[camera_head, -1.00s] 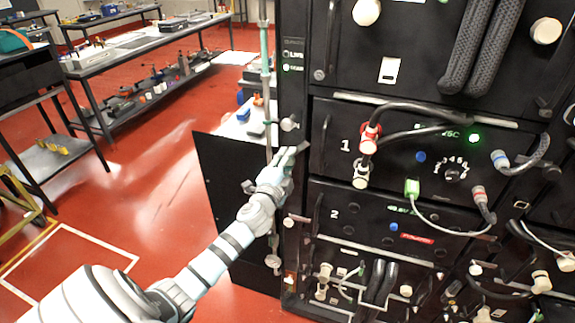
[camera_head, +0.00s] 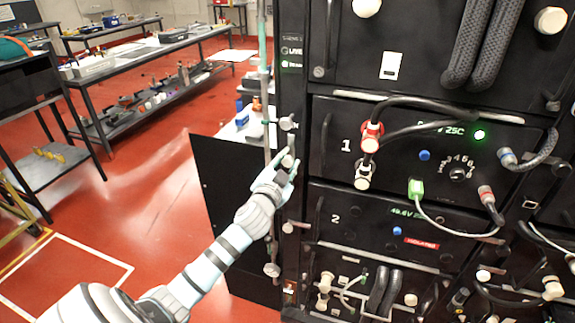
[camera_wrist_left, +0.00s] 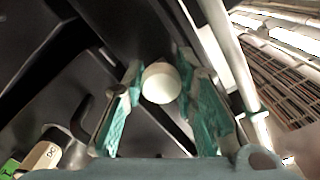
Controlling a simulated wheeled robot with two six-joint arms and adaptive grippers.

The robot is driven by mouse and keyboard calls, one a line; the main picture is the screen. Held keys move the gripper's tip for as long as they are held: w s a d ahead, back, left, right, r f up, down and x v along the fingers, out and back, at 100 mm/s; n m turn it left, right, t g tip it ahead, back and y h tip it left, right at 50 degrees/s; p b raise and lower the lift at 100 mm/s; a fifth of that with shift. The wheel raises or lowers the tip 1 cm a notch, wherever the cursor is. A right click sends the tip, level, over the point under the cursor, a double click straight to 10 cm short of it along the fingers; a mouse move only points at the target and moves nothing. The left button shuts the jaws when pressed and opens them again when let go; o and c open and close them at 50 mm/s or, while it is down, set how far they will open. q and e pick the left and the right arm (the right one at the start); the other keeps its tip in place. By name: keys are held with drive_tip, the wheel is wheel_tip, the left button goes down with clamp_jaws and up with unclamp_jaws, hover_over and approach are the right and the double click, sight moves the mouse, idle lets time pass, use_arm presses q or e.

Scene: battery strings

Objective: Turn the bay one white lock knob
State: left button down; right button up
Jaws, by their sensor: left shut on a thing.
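Bay one is the black panel marked 1 (camera_head: 346,145), with cables, a green light and a dial on its front. My left gripper (camera_head: 284,170) is at the left edge of the rack, beside bay one. In the left wrist view, a round white knob (camera_wrist_left: 161,83) sits between the two teal fingers of my left gripper (camera_wrist_left: 160,95), which are shut on it. In the head view the held knob is mostly covered by the fingers. My right gripper is in neither view.
Another pale knob (camera_head: 288,123) stands just above my left gripper. A black panel (camera_head: 222,190) hangs open to the left of the rack. A workbench (camera_head: 150,50) stands at the back left. The red floor (camera_head: 140,165) between them is clear.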

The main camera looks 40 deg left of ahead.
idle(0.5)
use_arm(q)
drive_tip(key=c, duration=1.5)
unclamp_jaws()
drive_tip(key=shift+o, duration=1.3)
drive_tip(key=shift+w+d+r, duration=0.1)
drive_tip(key=shift+d, duration=0.05)
